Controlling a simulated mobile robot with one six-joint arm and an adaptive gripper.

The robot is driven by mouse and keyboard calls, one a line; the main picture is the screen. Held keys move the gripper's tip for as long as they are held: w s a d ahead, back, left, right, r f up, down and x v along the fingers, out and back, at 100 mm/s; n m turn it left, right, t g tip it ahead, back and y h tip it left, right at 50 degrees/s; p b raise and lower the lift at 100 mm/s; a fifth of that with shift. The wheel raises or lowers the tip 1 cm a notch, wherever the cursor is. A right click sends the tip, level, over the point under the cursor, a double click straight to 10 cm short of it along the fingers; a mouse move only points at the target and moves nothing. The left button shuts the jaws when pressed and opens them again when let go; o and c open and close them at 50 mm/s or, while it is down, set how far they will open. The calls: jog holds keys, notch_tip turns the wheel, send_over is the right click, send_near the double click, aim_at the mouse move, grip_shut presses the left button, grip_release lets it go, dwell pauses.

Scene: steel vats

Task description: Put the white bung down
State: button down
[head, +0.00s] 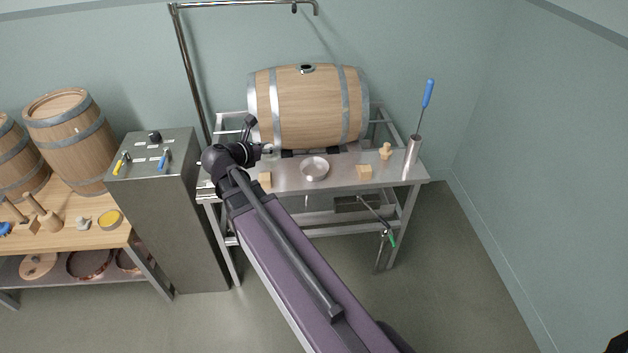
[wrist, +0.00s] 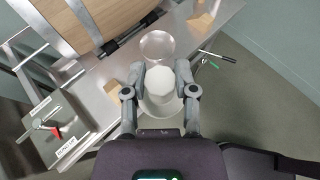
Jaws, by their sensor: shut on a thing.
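The white bung (wrist: 160,82) is between the fingers of my gripper (wrist: 160,92) in the wrist view. The fingers are shut on its sides, and its wider pale part shows below the top. In the head view my gripper (head: 266,149) is at the left part of the steel table (head: 340,180), in front of the barrel; the bung is too small there to make out well. The bung appears held above the table, but its height is hard to tell.
A steel bowl (head: 314,168) stands right of my gripper, between two wooden blocks (head: 264,180) (head: 364,171). The barrel (head: 308,108) fills the back. A control cabinet (head: 160,200) stands left.

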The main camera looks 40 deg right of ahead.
jog(key=s+d+f+m+g+b, duration=0.1)
jog(key=s+d+f+b, duration=0.2)
jog(key=d+f+b, duration=0.3)
jog(key=s+d+f+m+g+b, duration=0.1)
jog(key=s+d+f+b, duration=0.3)
jog(key=d+f+b, duration=0.3)
jog(key=shift+d+f+b, duration=0.3)
jog(key=shift+f+b, duration=0.3)
jog(key=shift+f, duration=0.6)
jog(key=b, duration=0.1)
send_over(314, 173)
jog(key=s, duration=0.1)
jog(key=shift+a+f, duration=0.15)
jog(key=shift+f, duration=0.55)
jog(key=shift+w, duration=0.1)
jog(key=shift+w+d+f+b, duration=0.35)
jog(key=shift+w+f+b, duration=0.2)
jog(key=shift+b, duration=0.2)
jog(key=shift+s+f+b, duration=0.1)
jog(key=shift+f+b, duration=1.15)
jog(key=shift+f, duration=0.05)
jog(key=shift+f, duration=0.15)
